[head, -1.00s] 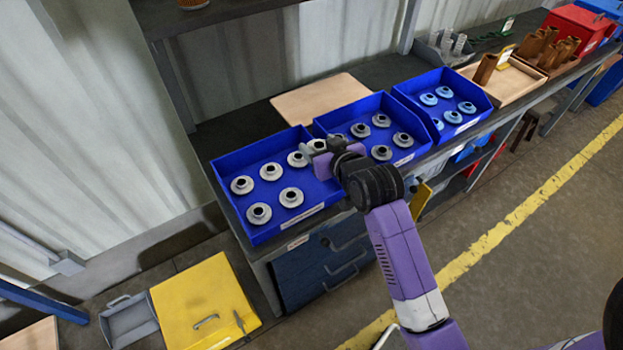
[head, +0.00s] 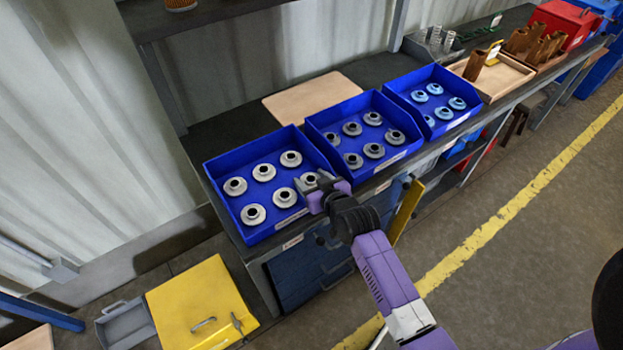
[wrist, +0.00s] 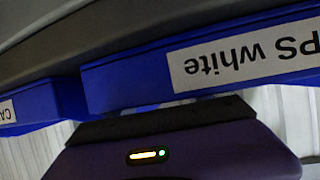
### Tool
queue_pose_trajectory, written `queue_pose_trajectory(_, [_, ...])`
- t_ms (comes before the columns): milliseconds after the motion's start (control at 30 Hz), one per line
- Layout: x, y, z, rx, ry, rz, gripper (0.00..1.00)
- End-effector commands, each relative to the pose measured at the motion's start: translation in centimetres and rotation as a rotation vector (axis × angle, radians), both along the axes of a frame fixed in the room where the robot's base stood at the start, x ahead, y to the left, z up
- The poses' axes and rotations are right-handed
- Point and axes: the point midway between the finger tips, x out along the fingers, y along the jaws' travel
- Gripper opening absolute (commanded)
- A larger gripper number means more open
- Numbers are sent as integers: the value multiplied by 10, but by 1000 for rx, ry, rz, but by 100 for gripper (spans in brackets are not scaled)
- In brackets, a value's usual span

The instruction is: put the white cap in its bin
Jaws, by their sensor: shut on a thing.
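The white cap (head: 309,179) is at the tip of my gripper (head: 312,187), over the front right corner of the left blue bin (head: 228,165). My gripper is shut on it. Whether the cap touches the bin floor I cannot tell. Several similar pale caps (head: 264,172) lie in that bin. In the wrist view a label ending "PS white" (wrist: 245,55) shows upside down on a blue bin front (wrist: 130,90). The cap and the fingertips are not visible in the wrist view.
The middle blue bin (head: 318,122) with grey caps stands close on the right. Another blue bin (head: 400,85) with light blue caps is beyond it. A tan board (head: 312,98) lies behind. The bin's front wall is close to my gripper.

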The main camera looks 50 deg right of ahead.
Motion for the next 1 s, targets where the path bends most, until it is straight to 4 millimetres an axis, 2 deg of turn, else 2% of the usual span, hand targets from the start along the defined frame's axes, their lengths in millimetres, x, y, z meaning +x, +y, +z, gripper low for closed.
queue_pose_trajectory(333, [0,0,-5,1,0,0,20])
queue_pose_trajectory(367, [0,0,-6,1,0,0,60])
queue_pose_trajectory(400, [0,0,-5,1,1,-1,67])
queue_pose_trajectory(667, [-1,-1,-6,3,4,-3,67])
queue_pose_trajectory(800, [-3,0,0,4,4,-3,67])
queue_pose_trajectory(1000, [-32,14,13,3,3,-1,67])
